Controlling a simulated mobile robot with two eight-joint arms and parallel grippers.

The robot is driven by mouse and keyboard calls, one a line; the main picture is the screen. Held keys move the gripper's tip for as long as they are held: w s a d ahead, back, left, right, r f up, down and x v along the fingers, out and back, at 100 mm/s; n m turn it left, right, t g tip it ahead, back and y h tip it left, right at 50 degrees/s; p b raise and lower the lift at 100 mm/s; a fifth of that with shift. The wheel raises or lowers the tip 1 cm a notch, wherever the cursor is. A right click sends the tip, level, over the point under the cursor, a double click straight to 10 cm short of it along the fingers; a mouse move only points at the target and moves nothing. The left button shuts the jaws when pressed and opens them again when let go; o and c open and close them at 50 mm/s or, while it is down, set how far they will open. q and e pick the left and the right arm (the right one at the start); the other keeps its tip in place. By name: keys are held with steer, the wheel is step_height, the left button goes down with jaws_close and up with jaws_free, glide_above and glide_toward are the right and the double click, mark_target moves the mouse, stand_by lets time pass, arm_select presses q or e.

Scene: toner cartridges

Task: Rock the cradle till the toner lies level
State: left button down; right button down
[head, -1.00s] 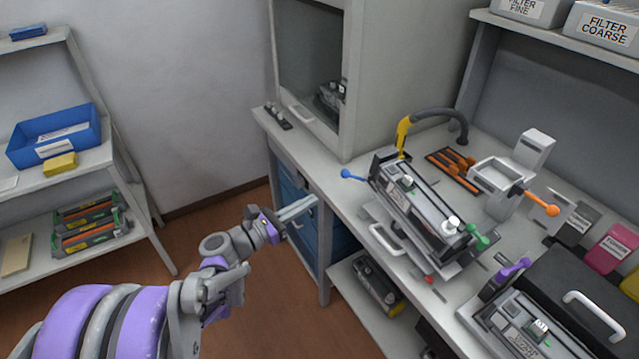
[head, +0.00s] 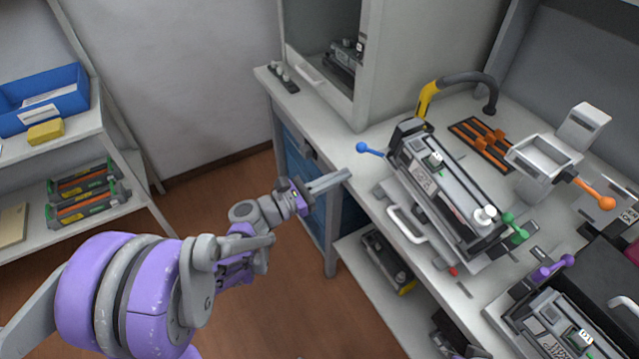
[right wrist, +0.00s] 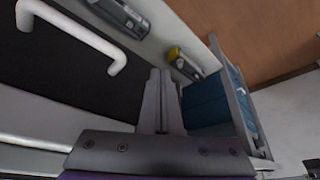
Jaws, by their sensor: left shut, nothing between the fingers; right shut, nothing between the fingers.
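A dark grey toner cartridge (head: 455,185) lies in the cradle (head: 432,228) on the bench. It slopes down towards the lower right in the head view. A blue-knobbed lever (head: 368,150) sticks out at its far left end, and a green knob (head: 512,228) is at its near end. A white handle (head: 404,222) is on the cradle's left side. My left gripper (head: 346,176) is shut and empty, just left of the cradle near the bench edge, apart from it. My right gripper (right wrist: 158,76) is shut and empty in the right wrist view; the head view does not show it.
A second cartridge (head: 548,320) with a purple knob (head: 553,266) stands at the lower right. An orange-knobbed device (head: 545,158) is behind the cradle. Cartridges (head: 386,262) lie on the shelf below. The right wrist view shows a black surface with a white handle (right wrist: 112,45).

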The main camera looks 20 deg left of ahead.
arm_select(q)
steer(key=shift+w+d+r+p, duration=0.15)
steer(key=shift+w+d+r, duration=0.1)
steer(key=shift+r, duration=0.45)
steer(key=shift+w+d+r+p, duration=0.15)
steer(key=shift+w+d+r, duration=0.15)
steer(key=shift+r, duration=0.35)
steer(key=shift+w+d+r+p, duration=0.15)
steer(key=shift+w+d+r, duration=0.1)
steer(key=shift+r, duration=0.45)
